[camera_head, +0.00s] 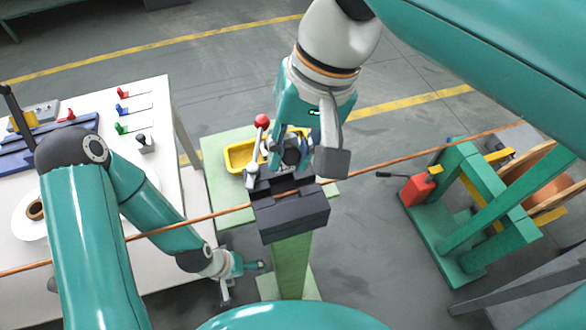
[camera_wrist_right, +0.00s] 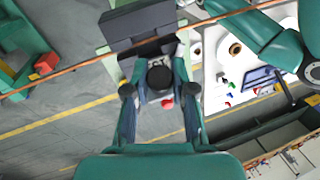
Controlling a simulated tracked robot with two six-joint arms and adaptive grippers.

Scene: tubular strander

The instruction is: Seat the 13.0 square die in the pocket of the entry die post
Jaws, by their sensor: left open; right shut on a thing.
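The entry die post (camera_head: 291,262) is a green column with a dark block (camera_head: 290,217) on top. The block also shows in the right wrist view (camera_wrist_right: 143,22). My right gripper (camera_head: 293,165) is shut just behind the block, against its far side in the picture. A dark, round-ended piece (camera_wrist_right: 160,77) shows between its fingers. I take it for the die, but its square shape and the pocket are hidden by the fingers. My left gripper (camera_head: 245,279) is open and empty, low to the left of the post.
A copper-coloured wire (camera_head: 400,160) runs across the scene at the block. A white table (camera_head: 95,250) stands left, a green frame (camera_head: 450,225) right.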

